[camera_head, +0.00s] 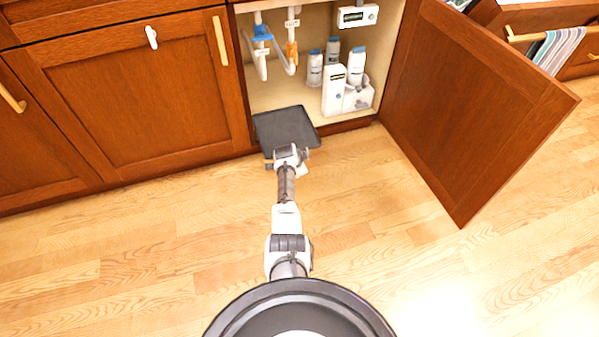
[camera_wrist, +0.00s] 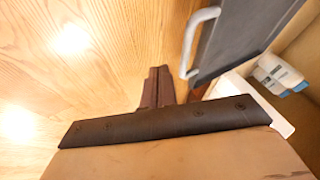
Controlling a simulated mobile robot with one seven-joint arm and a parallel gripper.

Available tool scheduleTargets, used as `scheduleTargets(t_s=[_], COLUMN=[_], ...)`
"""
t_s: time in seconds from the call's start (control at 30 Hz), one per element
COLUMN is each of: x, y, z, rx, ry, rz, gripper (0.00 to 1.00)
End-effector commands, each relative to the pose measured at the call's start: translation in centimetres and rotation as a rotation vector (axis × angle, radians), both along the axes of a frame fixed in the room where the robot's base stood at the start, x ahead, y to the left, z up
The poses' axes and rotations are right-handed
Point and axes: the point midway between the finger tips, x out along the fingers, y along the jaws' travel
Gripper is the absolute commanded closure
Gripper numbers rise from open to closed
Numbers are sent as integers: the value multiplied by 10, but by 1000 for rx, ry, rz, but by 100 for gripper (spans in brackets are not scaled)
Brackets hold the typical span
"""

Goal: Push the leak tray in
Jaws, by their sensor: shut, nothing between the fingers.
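The leak tray (camera_head: 284,126) is a flat dark grey tray on the cabinet floor under the sink pipes. Its front part sticks out past the cabinet's front edge. In the wrist view the tray (camera_wrist: 238,38) is at the upper right, with a light grey handle (camera_wrist: 192,42) along its front. My gripper (camera_head: 286,158) is at the tray's front edge, and the wrist covers part of that edge. In the wrist view my gripper (camera_wrist: 157,84) is shut and empty, with its fingertips just left of the handle's lower end. I cannot tell whether they touch.
The cabinet door (camera_head: 475,95) stands wide open on the right. White bottles (camera_head: 356,66) and a white box (camera_head: 334,90) stand inside, behind and right of the tray. White pipes (camera_head: 290,45) hang above it. The wooden floor (camera_head: 150,240) in front is clear.

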Motion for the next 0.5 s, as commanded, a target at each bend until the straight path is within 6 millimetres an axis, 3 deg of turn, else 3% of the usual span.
scheduleTargets(t_s=[0.2,0.5], x=[17,25], y=[6,9], z=[-8,-6], rx=[0,0], ry=[0,1], rz=[0,0], gripper=[100,100])
